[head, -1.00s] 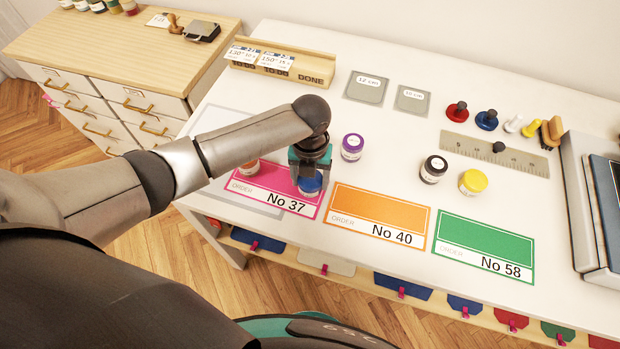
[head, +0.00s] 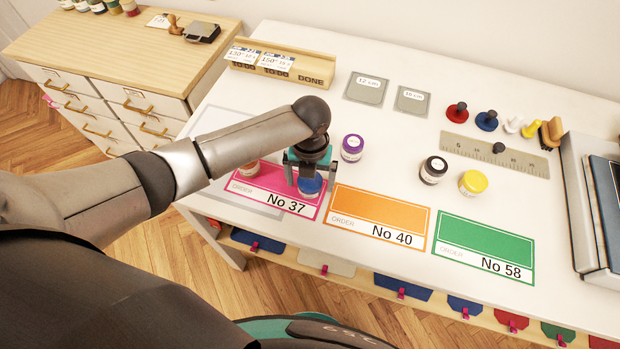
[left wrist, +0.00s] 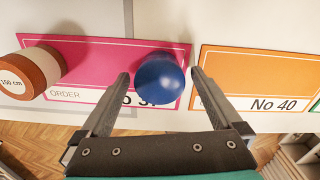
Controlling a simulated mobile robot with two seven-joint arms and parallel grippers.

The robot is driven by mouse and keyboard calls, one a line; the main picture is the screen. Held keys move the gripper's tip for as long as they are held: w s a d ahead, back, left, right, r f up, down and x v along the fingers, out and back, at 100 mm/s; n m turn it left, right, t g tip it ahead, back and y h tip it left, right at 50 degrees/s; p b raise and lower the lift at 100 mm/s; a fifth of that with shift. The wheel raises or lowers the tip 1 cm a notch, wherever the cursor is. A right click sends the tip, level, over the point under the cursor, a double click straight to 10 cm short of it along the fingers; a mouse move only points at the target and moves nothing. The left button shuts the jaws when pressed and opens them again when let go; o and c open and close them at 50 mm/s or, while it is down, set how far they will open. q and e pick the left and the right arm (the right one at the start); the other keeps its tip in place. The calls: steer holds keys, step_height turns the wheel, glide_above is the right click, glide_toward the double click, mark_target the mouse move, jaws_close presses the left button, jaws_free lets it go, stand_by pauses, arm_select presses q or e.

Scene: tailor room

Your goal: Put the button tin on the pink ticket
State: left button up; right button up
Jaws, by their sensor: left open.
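A round blue-topped tin (head: 312,184), which I take for the button tin, stands on the right end of the pink ticket No 37 (head: 262,190). In the left wrist view the blue tin (left wrist: 160,79) stands upright on the pink ticket (left wrist: 95,62), near its right edge. My left gripper (head: 311,181) is open, with one finger on either side of the tin. The wrist view shows gaps between the fingers (left wrist: 160,74) and the tin. The tin's label is hidden. My right gripper is out of view.
An orange-brown tape roll (left wrist: 36,72) marked 150 cm sits on the pink ticket's left part. The orange ticket (head: 380,209) and green ticket (head: 485,240) are bare.

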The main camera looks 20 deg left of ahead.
mark_target(310, 180)
arm_select(q)
step_height(310, 180, up, 12)
steer(key=p, duration=0.1)
